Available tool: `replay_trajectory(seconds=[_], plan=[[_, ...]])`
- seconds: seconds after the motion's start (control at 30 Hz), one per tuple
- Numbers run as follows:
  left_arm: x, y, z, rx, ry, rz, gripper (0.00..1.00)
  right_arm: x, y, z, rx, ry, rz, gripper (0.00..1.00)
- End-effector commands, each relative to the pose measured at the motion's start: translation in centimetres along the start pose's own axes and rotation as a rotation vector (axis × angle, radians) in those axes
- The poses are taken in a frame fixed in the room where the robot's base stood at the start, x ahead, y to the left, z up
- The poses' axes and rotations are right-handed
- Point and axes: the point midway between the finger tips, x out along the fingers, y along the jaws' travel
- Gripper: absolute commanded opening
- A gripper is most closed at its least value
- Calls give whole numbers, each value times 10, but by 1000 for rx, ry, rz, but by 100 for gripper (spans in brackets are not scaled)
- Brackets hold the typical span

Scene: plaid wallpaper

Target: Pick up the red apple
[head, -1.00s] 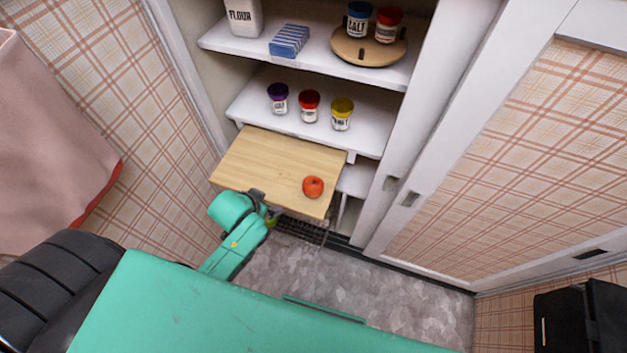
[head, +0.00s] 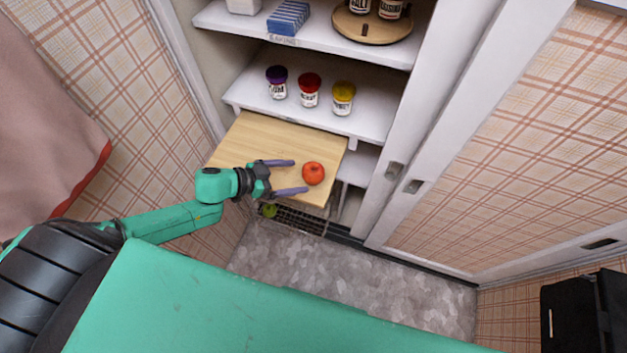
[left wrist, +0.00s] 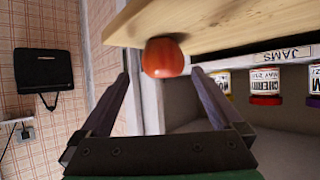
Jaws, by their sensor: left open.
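The red apple (head: 313,173) sits on the light wooden pull-out board (head: 262,140), close to its right front edge. My left gripper (head: 300,176) is open, with its two fingers pointing right toward the apple. The fingertips end just short of it on its left side in the head view. In the left wrist view the apple (left wrist: 163,58) shows ahead of the fingers, roughly centred between them, with a gap left. Nothing is in the jaws. My right gripper is not in view.
Jam jars (head: 309,90) stand on the shelf (head: 240,88) behind the board. Above it is a shelf with a round wooden turntable (head: 372,28). A wire basket (head: 300,220) with a green fruit (head: 269,211) is below the board. A white door frame stands to the right.

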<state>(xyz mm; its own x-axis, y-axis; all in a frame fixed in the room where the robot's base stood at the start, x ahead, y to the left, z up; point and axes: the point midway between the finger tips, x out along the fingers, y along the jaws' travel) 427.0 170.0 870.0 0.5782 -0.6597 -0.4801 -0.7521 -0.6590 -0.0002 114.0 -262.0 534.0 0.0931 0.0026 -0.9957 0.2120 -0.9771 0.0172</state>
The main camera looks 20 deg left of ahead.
Motion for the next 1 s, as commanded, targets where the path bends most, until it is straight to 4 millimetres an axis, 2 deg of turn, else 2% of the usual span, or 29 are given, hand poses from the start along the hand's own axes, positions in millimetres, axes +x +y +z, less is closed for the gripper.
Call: replay_trajectory(seconds=[0.03,0.17,0.3,0.4,0.67,0.87,0.9,1.0], plan=[[14,-1,5,4,3,-1,100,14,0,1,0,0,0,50],[28,-2,2,2,1,-2,100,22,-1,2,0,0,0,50],[53,-5,2,5,4,-3,100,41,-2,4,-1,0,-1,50],[69,-5,0,1,3,-2,100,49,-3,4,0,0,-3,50],[74,-4,-3,-1,-1,-2,100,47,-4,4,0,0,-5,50],[74,-4,-3,-1,-1,-2,27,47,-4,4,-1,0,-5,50],[74,-4,-3,0,0,-2,19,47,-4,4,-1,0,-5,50],[73,-4,-3,0,0,-2,19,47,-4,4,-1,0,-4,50]])
